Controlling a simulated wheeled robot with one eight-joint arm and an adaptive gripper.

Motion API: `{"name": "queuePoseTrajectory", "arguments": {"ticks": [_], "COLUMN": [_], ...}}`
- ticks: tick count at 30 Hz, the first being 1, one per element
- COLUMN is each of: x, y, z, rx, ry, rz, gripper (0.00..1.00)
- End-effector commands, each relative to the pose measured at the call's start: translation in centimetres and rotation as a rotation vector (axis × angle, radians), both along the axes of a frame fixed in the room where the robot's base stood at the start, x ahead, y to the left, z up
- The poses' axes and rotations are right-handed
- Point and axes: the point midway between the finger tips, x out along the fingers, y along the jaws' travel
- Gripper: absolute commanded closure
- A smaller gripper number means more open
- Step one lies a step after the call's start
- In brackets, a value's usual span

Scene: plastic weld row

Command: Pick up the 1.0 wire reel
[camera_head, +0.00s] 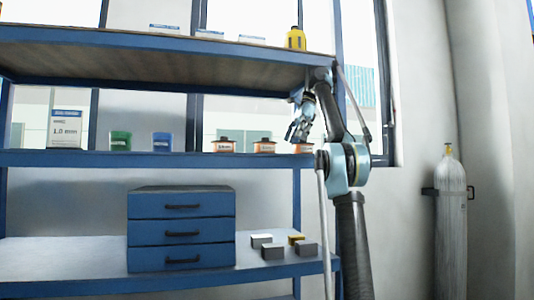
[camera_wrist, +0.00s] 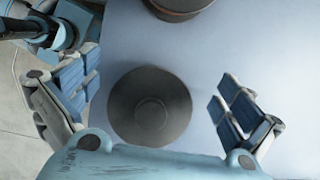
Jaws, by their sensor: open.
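Several small orange-and-white containers with dark tops stand in a row on the blue middle shelf (camera_head: 150,158), among them a left one (camera_head: 224,147), a middle one (camera_head: 265,147) and a right one (camera_head: 304,148). Their labels are too small to read, so I cannot tell which is the 1.0 wire reel. My gripper (camera_head: 299,131) is above the right one, pointing down. In the wrist view my open gripper (camera_wrist: 157,100) has a dark round top (camera_wrist: 150,107) between its spread fingers, touching neither. Part of another dark round top (camera_wrist: 180,8) shows at the upper edge.
A white card marked 1.0 mm (camera_head: 66,128) stands at the shelf's left, beside green (camera_head: 120,141) and blue (camera_head: 162,141) containers. An upper shelf (camera_head: 150,62) overhangs my gripper. A blue drawer unit (camera_head: 181,228) and small blocks (camera_head: 272,252) sit below. A gas cylinder (camera_head: 452,230) stands right.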

Motion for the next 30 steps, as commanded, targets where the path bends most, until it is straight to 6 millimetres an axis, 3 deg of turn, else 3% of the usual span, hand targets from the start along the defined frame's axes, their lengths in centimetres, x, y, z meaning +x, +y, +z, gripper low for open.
{"name": "queuePoseTrajectory", "arguments": {"ticks": [12,23,30], "x": [-1.6,-2.1,-3.0], "y": [5.7,7.6,10.4], "z": [0.0,0.0,0.0], "rx": [-0.001,0.0,0.0], "ry": [0.005,0.005,0.005], "rz": [0.0,-0.002,0.001], "gripper": [0.0,0.0,0.0]}}
